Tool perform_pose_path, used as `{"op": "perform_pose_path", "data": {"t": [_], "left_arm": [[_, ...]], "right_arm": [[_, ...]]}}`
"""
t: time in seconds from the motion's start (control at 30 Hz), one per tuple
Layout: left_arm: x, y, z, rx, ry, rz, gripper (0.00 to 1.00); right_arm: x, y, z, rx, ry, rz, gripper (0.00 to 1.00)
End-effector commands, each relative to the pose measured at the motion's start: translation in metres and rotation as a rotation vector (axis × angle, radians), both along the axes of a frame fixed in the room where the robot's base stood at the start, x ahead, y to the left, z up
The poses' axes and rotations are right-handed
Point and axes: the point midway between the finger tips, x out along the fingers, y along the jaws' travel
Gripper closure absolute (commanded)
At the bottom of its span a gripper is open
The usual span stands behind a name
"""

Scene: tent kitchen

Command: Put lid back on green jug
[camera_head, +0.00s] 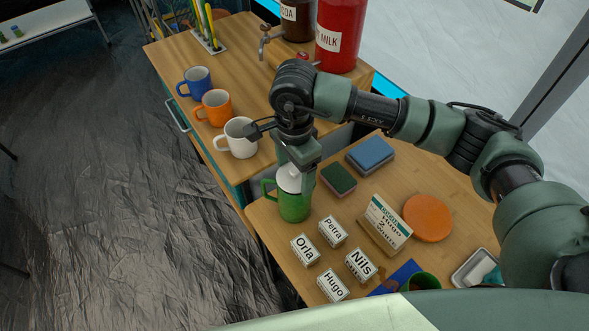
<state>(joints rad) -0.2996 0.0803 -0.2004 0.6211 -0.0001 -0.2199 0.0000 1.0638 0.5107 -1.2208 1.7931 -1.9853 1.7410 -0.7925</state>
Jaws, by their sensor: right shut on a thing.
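The green jug (294,208) stands upright near the left edge of the wooden counter, its handle to the left. My right gripper (296,172) points down directly over the jug and is shut on the white lid (287,180). The lid is at the jug's mouth; I cannot tell whether it is seated or just above the rim. The gripper partly hides the lid and the jug's opening. My left gripper is out of view.
White (238,138), orange (214,108) and blue (197,84) mugs stand behind, at left. Name blocks (305,250), a sign (386,224), an orange disc (427,218) and sponges (369,155) lie to the right. Red (340,35) and brown dispensers stand at the back.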

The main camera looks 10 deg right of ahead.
Motion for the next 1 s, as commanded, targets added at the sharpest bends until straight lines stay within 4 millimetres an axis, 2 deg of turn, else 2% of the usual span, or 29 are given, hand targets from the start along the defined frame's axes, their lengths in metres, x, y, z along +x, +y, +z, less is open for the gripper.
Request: {"op": "perform_pose_path", "data": {"t": [1.0], "left_arm": [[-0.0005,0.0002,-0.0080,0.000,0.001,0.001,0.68]], "right_arm": [[-0.0001,0.0002,0.0000,0.000,0.000,0.000,0.64]]}}
